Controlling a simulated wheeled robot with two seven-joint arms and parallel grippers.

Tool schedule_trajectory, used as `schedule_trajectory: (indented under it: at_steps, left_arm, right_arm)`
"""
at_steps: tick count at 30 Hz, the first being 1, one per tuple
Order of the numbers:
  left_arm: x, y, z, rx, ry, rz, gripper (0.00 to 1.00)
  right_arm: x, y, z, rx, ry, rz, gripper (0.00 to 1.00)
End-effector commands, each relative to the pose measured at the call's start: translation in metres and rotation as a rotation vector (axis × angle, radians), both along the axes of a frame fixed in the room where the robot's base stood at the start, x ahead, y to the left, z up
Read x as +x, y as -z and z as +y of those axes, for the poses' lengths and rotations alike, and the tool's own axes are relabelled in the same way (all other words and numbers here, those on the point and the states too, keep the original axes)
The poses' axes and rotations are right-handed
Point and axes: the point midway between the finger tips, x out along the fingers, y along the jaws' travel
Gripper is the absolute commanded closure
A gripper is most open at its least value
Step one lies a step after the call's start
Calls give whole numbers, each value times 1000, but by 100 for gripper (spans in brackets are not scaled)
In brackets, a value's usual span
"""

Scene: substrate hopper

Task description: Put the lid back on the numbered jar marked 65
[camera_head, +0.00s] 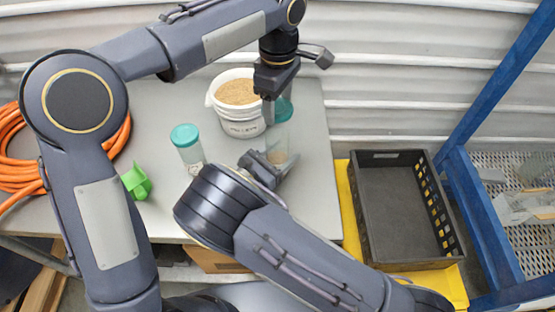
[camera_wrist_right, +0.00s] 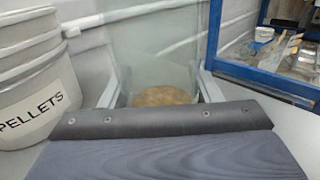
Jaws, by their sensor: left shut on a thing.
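An open clear jar (camera_head: 279,150) with tan contents stands upright near the right side of the grey table; it also fills the middle of the right wrist view (camera_wrist_right: 165,60). No number on it is readable. My right gripper (camera_head: 268,166) has its fingers on both sides of this jar, apparently shut on it. My left gripper (camera_head: 272,102) points down behind and above the jar, shut on a teal lid (camera_head: 285,108), which is partly hidden by the finger. Another clear jar (camera_head: 190,153) with a teal lid on stands to the left, its label too small to read.
A white bucket (camera_head: 240,127) labelled PELLETS, full of tan grains, stands close behind the jar. A green object (camera_head: 136,181) and an orange hose (camera_head: 20,165) are at the left. A black crate (camera_head: 400,212) sits on a yellow surface right of the table, beside a blue frame (camera_head: 484,215).

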Motion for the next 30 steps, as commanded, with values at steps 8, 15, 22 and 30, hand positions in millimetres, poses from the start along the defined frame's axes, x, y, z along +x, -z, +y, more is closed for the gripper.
schedule_trajectory:
  at_steps: [8,15,22,30]
  left_arm:
    - [0,0,0,0,0,0,60]
    - [-1,17,0,2,1,2,60]
    - [-1,47,0,0,0,1,60]
    - [0,50,0,0,0,-1,60]
  right_arm:
    - [0,0,0,0,0,0,80]
    - [0,0,0,-1,0,1,85]
    - [0,0,0,-1,0,1,85]
    - [0,0,0,0,0,0,85]
